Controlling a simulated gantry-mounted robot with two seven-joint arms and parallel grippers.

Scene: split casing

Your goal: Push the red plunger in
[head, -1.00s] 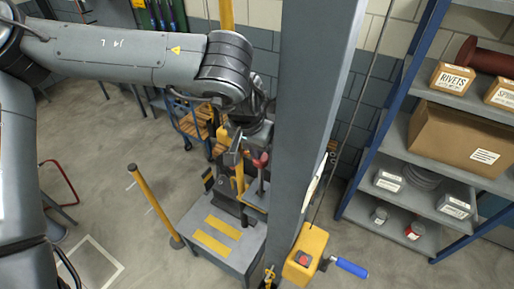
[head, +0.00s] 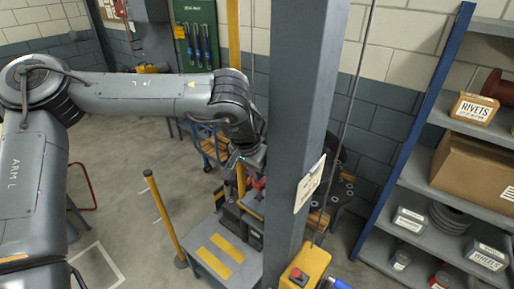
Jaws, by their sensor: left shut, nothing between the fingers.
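The red plunger (head: 258,183) shows as a small patch of red above the dark press-like fixture (head: 241,219), at the left edge of the grey column. My left gripper (head: 254,169) is over it, pointing down, with its fingers shut and empty. The gripper's tip is close to the red part and covers some of it. I cannot tell whether they touch. My right gripper is not in view.
The grey column (head: 308,110) stands just right of the fixture and hides what lies behind it. A yellow post (head: 165,217) stands on the left. A yellow box with a red button (head: 306,267) is at the bottom. Shelving (head: 425,180) fills the right.

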